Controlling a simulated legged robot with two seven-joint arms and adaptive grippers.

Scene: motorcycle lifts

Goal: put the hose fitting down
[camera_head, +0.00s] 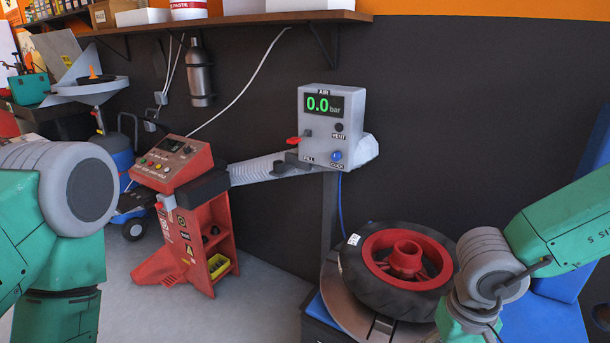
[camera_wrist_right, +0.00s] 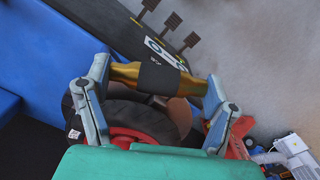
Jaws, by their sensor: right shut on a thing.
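The hose fitting (camera_wrist_right: 160,76) shows in the right wrist view as a brass-coloured cylinder with a black band round its middle. My right gripper (camera_wrist_right: 157,80) is shut on it, one finger at each end. The fitting is held crosswise, and in that view it overlaps the tyre behind it. In the head view, my right wrist is at the lower right beside the wheel; the fingers and the fitting cannot be made out there. My left arm shows at the left edge, but its gripper is out of view.
A black tyre on a red rim (camera_head: 407,262) lies on a round plate (camera_head: 355,297). A grey air gauge box (camera_head: 331,128) stands behind it. A red control stand (camera_head: 200,225) is at centre left. A blue block (camera_head: 545,322) is at lower right. Grey floor lies open between.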

